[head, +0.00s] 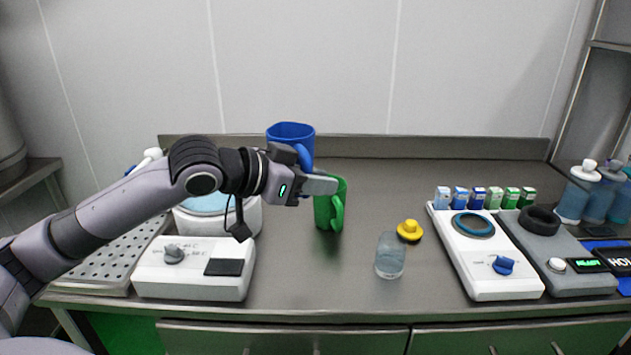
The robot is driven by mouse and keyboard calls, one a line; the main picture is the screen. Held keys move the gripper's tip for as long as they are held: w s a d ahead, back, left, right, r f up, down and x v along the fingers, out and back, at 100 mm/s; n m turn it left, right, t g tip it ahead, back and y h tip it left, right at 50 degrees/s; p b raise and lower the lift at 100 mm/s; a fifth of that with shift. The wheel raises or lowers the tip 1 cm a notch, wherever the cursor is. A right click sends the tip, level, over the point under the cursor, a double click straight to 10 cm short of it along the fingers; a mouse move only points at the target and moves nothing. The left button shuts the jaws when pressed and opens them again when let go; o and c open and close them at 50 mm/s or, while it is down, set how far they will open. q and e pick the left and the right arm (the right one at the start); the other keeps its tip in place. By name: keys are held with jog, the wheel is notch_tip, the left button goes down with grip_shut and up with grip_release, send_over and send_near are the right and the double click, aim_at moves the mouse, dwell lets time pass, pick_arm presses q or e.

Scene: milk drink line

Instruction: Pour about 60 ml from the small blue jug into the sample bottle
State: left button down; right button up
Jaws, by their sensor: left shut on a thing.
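The small blue jug (290,131) is upright at the middle left of the head view, its handle on the near right side. My left gripper (316,185) is shut on the blue jug by its handle; the fingers hide part of the handle and the jug's lower part. I cannot tell how high the jug is above the bench. The sample bottle (390,257), a clear open vessel, stands upright on the bench to the right of and nearer than the jug. My right gripper is not in view.
A green jug (328,214) stands just below my left gripper. A yellow cap (410,230) lies beside the bottle. A white device (482,277) and a grey device (559,275) stand right, with small cartons behind. A white control box (190,282) is left. The bench's back middle is clear.

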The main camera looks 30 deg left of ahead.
pick_arm(q)
jog(key=s+d+f+n+y, duration=0.2)
jog(key=s+d+f, duration=0.1)
jog(key=f, duration=0.5)
jog(key=s+d+f+n+t+y, duration=0.1)
jog(key=s+d+f+n+y, duration=0.2)
jog(key=f, duration=0.4)
jog(key=shift+s+d+f+y, duration=0.3)
jog(key=shift+s+d+f, duration=0.05)
jog(key=shift+s, duration=0.55)
